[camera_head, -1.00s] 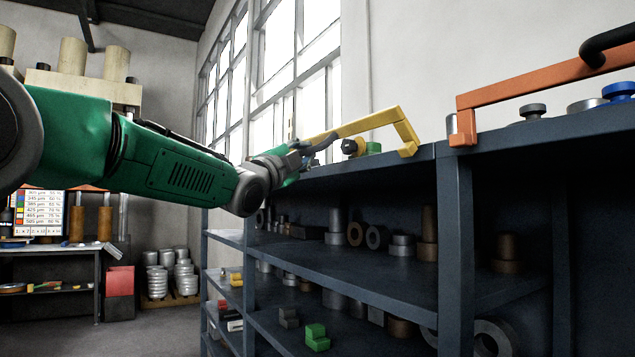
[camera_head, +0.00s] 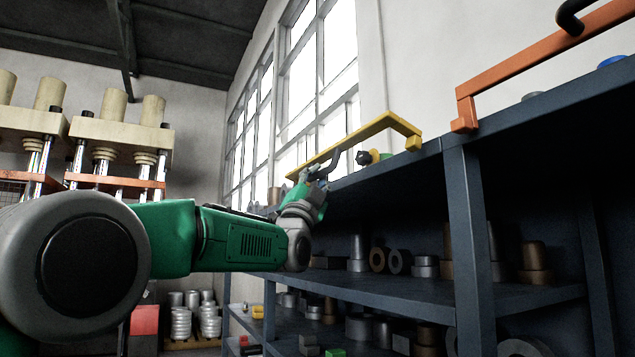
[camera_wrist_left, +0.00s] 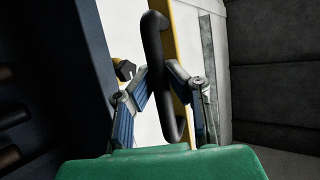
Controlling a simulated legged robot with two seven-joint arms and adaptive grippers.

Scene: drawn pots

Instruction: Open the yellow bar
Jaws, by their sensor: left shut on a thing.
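The yellow bar (camera_head: 365,132) runs along the top of the dark shelf, its near end bent down at a yellow bracket. It also shows as a yellow strip in the left wrist view (camera_wrist_left: 170,40). A black curved handle (camera_wrist_left: 152,40) is on the bar. My left gripper (camera_head: 326,172) is at the bar's far part. In the left wrist view its two fingers (camera_wrist_left: 157,74) are shut on the black handle from both sides. In the head view the handle is small and partly hidden by the gripper. My right gripper is not in view.
An orange bar (camera_head: 540,62) with its own black handle (camera_head: 570,18) stands on the nearer shelf top at right. The dark shelf (camera_head: 462,220) holds several metal parts. A small black and yellow object (camera_head: 364,157) sits under the yellow bar. Windows and a wall lie behind.

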